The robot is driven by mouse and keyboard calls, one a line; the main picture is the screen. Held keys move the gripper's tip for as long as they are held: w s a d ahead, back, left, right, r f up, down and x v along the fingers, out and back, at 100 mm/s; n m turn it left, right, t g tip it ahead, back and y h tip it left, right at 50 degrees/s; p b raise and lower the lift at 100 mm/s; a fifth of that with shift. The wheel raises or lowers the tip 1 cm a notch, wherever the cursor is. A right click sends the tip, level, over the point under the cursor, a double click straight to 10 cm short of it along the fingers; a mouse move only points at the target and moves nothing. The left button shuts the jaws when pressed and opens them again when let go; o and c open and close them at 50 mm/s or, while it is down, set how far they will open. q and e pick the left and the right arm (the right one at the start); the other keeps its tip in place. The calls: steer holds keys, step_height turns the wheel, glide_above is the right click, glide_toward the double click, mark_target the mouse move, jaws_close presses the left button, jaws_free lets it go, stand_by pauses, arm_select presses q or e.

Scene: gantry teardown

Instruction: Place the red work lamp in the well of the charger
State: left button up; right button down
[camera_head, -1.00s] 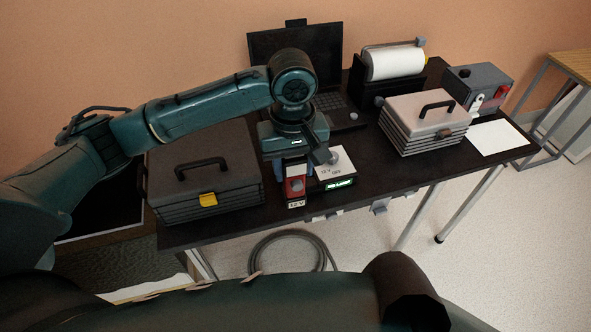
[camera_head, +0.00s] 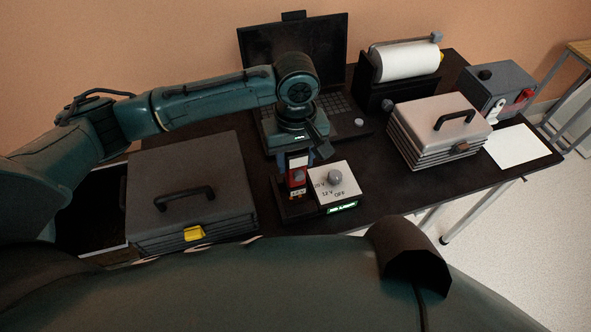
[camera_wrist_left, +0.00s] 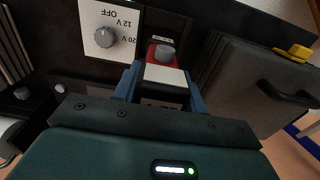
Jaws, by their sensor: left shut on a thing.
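The red work lamp (camera_head: 297,178) is a small red block with a pale 12 V label on its front. In the left wrist view the lamp (camera_wrist_left: 160,53) shows a grey knob and a white band. My left gripper (camera_head: 297,162) is shut on it, its blue fingers (camera_wrist_left: 163,88) on either side. The charger has a white dial panel (camera_head: 328,190) with a grey knob and a lit green display. Its dark left part (camera_head: 294,211) lies beneath the lamp. The gripper hides the well, so I cannot tell whether the lamp is touching it. My right gripper is out of view.
A dark case (camera_head: 190,177) with a yellow latch stands left of the charger. An open laptop (camera_head: 290,50) is behind. A paper roll (camera_head: 405,61), a pale ribbed case (camera_head: 440,125) and a grey box (camera_head: 495,84) stand to the right. Some table between charger and pale case is clear.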

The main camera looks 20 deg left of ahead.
mark_target(295, 170)
arm_select(q)
step_height(295, 170, down, 4)
steer(key=shift+f, duration=0.1)
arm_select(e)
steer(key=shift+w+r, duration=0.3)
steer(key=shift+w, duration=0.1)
arm_select(q)
steer(key=o, duration=1.2)
steer(key=shift+c, duration=0.2)
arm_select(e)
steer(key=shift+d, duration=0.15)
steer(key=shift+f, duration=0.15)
arm_select(q)
step_height(295, 170, up, 11)
steer(key=shift+r, duration=0.6)
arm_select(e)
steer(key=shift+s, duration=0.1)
